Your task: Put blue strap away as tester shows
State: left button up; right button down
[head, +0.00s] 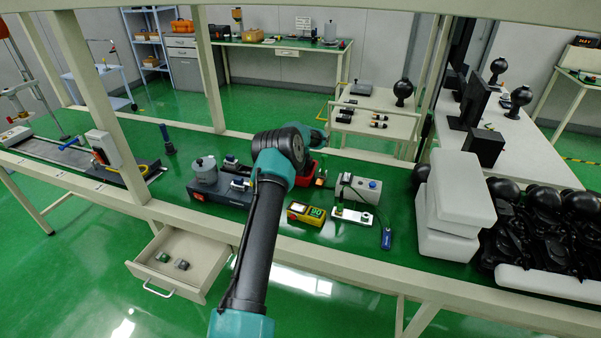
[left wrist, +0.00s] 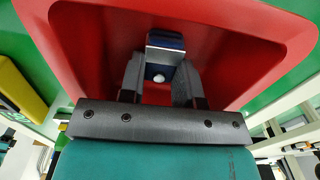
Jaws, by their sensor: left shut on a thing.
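My left gripper (left wrist: 160,80) is shut on the blue strap (left wrist: 165,41), seen as a small dark blue piece with a pale grey edge between the fingers. In the left wrist view they are over a red tray (left wrist: 85,50), within its outline. I cannot tell whether the strap touches the tray floor. In the head view my arm covers the gripper and strap, and only part of the red tray (head: 307,178) shows. The yellow tester (head: 305,213) lies on the bench in front of the tray, with a green display. My right gripper is out of view.
A grey device (head: 230,200) stands left of my arm. A grey box with knobs (head: 358,189) and a blue-handled tool (head: 386,238) are to the right. White blocks (head: 450,205) and black parts fill the bench's right end. An open drawer (head: 180,262) hangs below the front edge.

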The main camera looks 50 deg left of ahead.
pick_arm(q)
jog(key=o, duration=1)
jog(key=shift+c, duration=0.2)
notch_tip(320, 180, up, 12)
jog(key=shift+r, duration=0.15)
